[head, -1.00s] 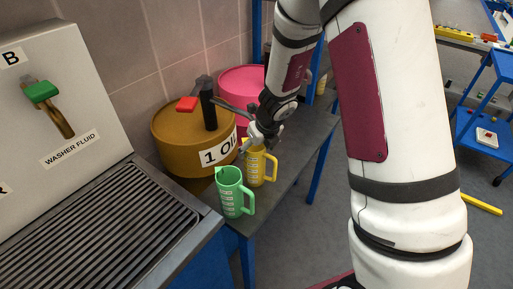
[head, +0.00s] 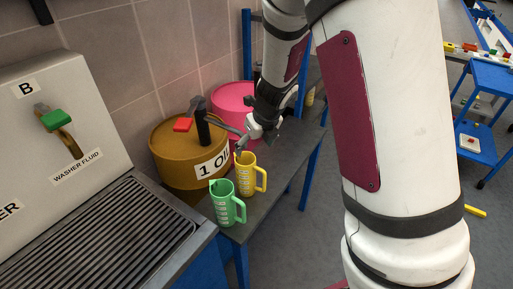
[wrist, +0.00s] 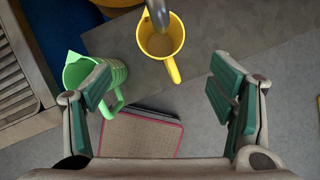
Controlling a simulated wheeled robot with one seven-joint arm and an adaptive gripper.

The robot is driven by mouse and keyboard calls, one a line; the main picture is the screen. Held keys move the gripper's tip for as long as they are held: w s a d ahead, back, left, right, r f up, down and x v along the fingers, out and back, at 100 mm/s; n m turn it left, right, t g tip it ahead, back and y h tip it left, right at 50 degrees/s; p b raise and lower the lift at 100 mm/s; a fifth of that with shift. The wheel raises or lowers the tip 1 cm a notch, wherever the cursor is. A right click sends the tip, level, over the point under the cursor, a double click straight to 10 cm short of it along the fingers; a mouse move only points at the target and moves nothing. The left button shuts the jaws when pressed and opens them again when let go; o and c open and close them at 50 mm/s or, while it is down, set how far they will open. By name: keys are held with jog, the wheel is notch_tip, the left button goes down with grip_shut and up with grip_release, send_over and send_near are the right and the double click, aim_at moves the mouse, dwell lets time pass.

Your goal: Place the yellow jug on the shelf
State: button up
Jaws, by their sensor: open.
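The yellow jug (head: 244,176) stands upright on the grey shelf (head: 284,152), in front of the brown oil drum (head: 170,155) and under its spout. In the wrist view the jug (wrist: 177,62) is seen from above, empty-looking, with its handle toward the camera and the spout tip over its rim. My gripper (head: 262,128) is above and behind the jug in the head view. In the wrist view my gripper (wrist: 166,100) is open, with nothing between its green pads. The jug lies beyond the fingertips, apart from them.
A green jug (head: 226,204) stands close to the yellow jug, nearer the grated counter (head: 115,240). A pink drum (head: 232,105) is behind. A washer fluid dispenser (head: 75,130) is at left. The shelf is clear to the right of the yellow jug.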

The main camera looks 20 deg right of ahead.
jog(key=s+a+r+n+y, duration=0.1)
jog(key=s+a+r+n, duration=0.2)
jog(key=s+r+n, duration=0.45)
jog(key=s+a+r+n+y, duration=0.1)
jog(key=s+a+r+n, duration=0.1)
jog(key=s+r+n, duration=0.55)
jog(key=s+d+r+n+h, duration=0.1)
jog(key=s+d+r+n, duration=0.1)
jog(key=s+n, duration=0.5)
jog(key=s+d+r+n+h, duration=0.2)
jog(key=s+r+n, duration=0.3)
jog(key=n, duration=0.6)
jog(key=shift+s+d+t, duration=0.15)
jog(key=shift+s+t, duration=0.25)
jog(key=shift+s, duration=0.5)
